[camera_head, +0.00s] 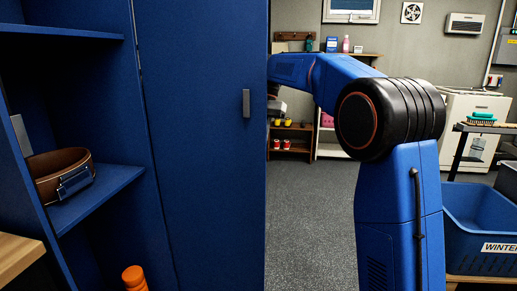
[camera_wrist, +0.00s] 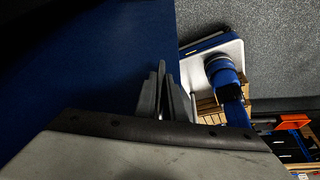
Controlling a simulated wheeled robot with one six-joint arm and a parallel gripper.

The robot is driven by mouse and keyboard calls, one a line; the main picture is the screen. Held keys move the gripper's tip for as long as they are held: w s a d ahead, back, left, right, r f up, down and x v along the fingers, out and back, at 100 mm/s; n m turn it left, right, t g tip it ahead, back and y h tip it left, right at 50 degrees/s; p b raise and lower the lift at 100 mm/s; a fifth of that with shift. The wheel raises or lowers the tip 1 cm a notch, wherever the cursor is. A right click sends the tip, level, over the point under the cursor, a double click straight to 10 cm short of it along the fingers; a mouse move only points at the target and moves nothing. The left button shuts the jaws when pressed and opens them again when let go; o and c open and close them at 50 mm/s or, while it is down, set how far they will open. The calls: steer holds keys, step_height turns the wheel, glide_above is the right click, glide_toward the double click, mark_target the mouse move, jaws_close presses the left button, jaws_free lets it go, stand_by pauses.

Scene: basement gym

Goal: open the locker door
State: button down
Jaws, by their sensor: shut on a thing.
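The blue locker door (camera_head: 205,150) stands swung wide open in the head view, with a small grey plate (camera_head: 246,103) near its free edge. The open locker (camera_head: 90,195) shows its shelves to the left. My arm reaches behind the door, which hides my gripper in the head view. In the wrist view my gripper (camera_wrist: 165,92) has its grey fingers close together at the blue door (camera_wrist: 110,60), near its edge. They are shut on the door's handle, which is mostly hidden between them.
A brown belt (camera_head: 58,170) lies on a locker shelf, and an orange bottle top (camera_head: 133,278) shows below. A blue crate (camera_head: 480,225) stands at the right. Grey floor (camera_head: 310,220) is clear beyond the door. Shelves and a white cabinet (camera_head: 470,130) stand at the back.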

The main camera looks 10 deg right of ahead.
steer(key=shift+w+d, duration=0.1)
steer(key=shift+w, duration=0.15)
steer(key=c, duration=1.8)
jaws_free()
steer(key=shift+c, duration=0.2)
steer(key=shift+r, duration=0.1)
